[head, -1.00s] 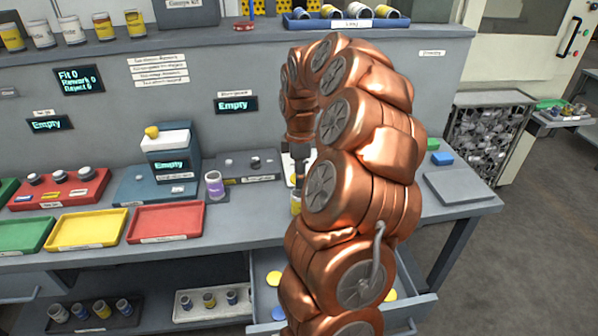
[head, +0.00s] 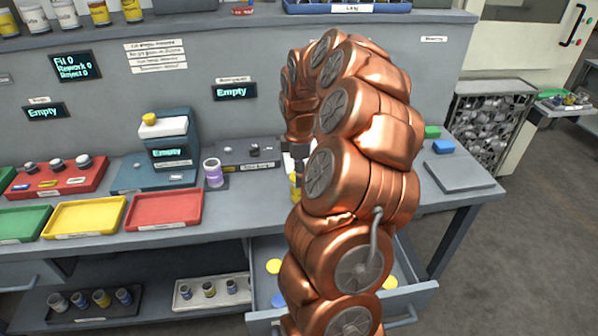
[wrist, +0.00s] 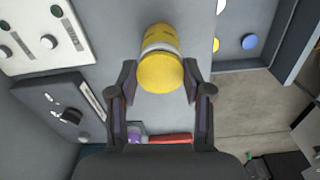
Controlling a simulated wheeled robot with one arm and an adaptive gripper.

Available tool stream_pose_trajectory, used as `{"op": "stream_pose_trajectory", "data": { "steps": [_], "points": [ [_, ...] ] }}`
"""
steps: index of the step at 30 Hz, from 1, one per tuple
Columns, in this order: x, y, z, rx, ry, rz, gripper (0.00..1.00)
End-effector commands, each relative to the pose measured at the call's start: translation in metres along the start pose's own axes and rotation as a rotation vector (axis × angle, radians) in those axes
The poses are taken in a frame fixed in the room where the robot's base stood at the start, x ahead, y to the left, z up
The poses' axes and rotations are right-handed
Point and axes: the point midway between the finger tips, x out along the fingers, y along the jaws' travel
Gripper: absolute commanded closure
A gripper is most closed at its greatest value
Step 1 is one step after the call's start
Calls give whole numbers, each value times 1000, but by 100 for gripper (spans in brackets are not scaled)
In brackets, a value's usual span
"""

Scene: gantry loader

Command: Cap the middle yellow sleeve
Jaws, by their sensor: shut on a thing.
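In the wrist view my gripper (wrist: 160,88) is closed around a rounded yellow cap (wrist: 162,74) between its fingertips. Directly beyond it is a yellow sleeve (wrist: 160,32) with a pale band (wrist: 157,46) between the two yellow parts. I cannot tell whether the cap is seated on the sleeve or only in line with it.
The open drawer (head: 262,316) holds yellow discs (head: 274,266) and a blue disc. A purple sleeve (head: 213,173) stands left of the arm. Red (head: 160,224), yellow (head: 82,232) and green trays lie further left. A grey plate (head: 462,176) lies at right.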

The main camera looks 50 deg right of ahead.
Motion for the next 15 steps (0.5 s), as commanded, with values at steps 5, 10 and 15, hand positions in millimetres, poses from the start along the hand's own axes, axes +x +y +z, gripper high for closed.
{"op": "stream_pose_trajectory", "data": {
  "steps": [5, 10, 15],
  "points": [
    [0, 0, 0, 0, 0, -1, 68],
    [1, 0, 0, 0, 0, -1, 68],
    [1, 0, 0, -1, 0, -1, 45]
  ]
}}
